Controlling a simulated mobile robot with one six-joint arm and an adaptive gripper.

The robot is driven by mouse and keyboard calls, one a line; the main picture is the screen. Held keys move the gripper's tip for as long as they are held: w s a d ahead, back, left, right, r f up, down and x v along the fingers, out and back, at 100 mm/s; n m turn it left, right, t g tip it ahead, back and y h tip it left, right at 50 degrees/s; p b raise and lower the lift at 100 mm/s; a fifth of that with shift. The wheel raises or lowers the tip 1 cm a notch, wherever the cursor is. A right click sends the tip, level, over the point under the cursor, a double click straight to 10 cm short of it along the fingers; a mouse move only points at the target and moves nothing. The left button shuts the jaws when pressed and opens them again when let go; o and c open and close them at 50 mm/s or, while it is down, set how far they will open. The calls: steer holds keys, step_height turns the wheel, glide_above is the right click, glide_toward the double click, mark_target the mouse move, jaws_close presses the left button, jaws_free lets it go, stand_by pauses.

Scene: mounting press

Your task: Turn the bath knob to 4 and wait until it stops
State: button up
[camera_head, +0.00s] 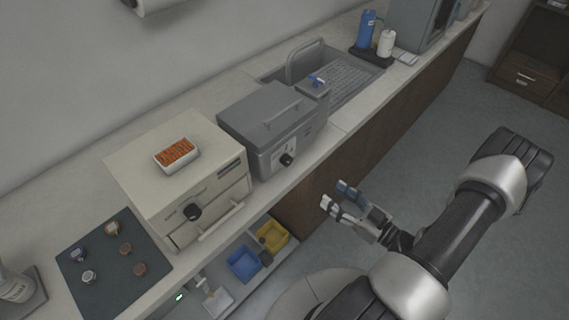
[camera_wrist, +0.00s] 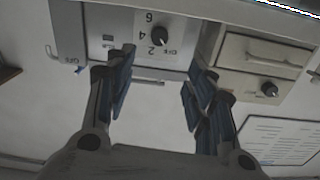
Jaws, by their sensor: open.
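The bath (camera_head: 262,137) is a grey lidded box on the counter, in front of the sink. Its black bath knob (camera_head: 286,159) is on the front face. In the wrist view the grey front (camera_wrist: 95,22) appears upside down, and the knob (camera_wrist: 160,40) has a dial marked OFF, 2, 4 and 6 around it. I cannot tell which mark its pointer meets. My gripper (camera_head: 335,195) is open and empty in front of the counter, to the right of and apart from the knob. In the wrist view my spread fingers (camera_wrist: 160,82) frame the space below the knob.
A cream box (camera_head: 165,200) with its own black knob (camera_head: 192,211) stands left of the bath, a tray (camera_head: 177,156) on top. The sink (camera_head: 345,80) lies behind. Blue (camera_head: 244,264) and yellow (camera_head: 272,236) bins sit below the counter. Floor space is open at right.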

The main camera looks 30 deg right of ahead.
mark_target(289, 162)
steer(key=b+x, duration=0.3)
steer(key=x, duration=1.4)
steer(key=shift+w, duration=0.1)
steer(key=shift+c, duration=0.4)
steer(key=c, duration=1)
